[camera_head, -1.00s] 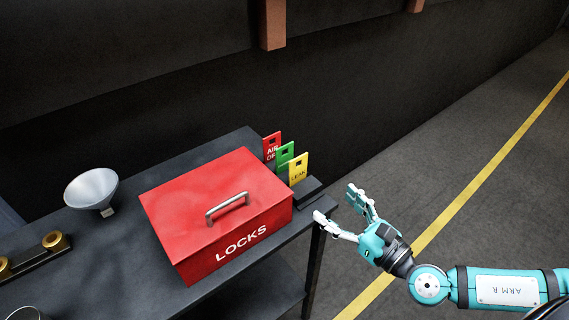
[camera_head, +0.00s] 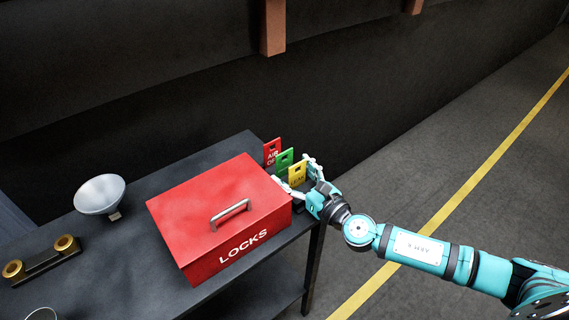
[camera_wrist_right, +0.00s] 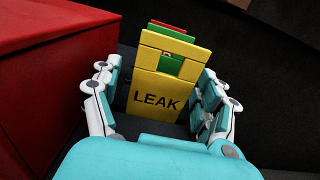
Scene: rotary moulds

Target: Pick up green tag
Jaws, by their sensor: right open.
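The green tag (camera_head: 284,160) stands upright in a row between a red tag (camera_head: 271,150) and a yellow tag (camera_head: 297,175) at the table's right end. In the right wrist view the yellow tag (camera_wrist_right: 157,95), marked LEAK, is nearest and hides most of the green tag (camera_wrist_right: 165,39); some green also shows through its slot. My right gripper (camera_head: 296,174) is open, with its fingers on both sides of the yellow tag. In the right wrist view, the gripper (camera_wrist_right: 160,100) shows gaps beside the tag. My left gripper is not in view.
A red LOCKS box (camera_head: 190,200) with a metal handle stands just left of the tags and close to my right fingers. A funnel (camera_head: 100,194) and brass pieces (camera_head: 40,262) are on the dark table (camera_head: 150,165) at left. A dark wall stands behind.

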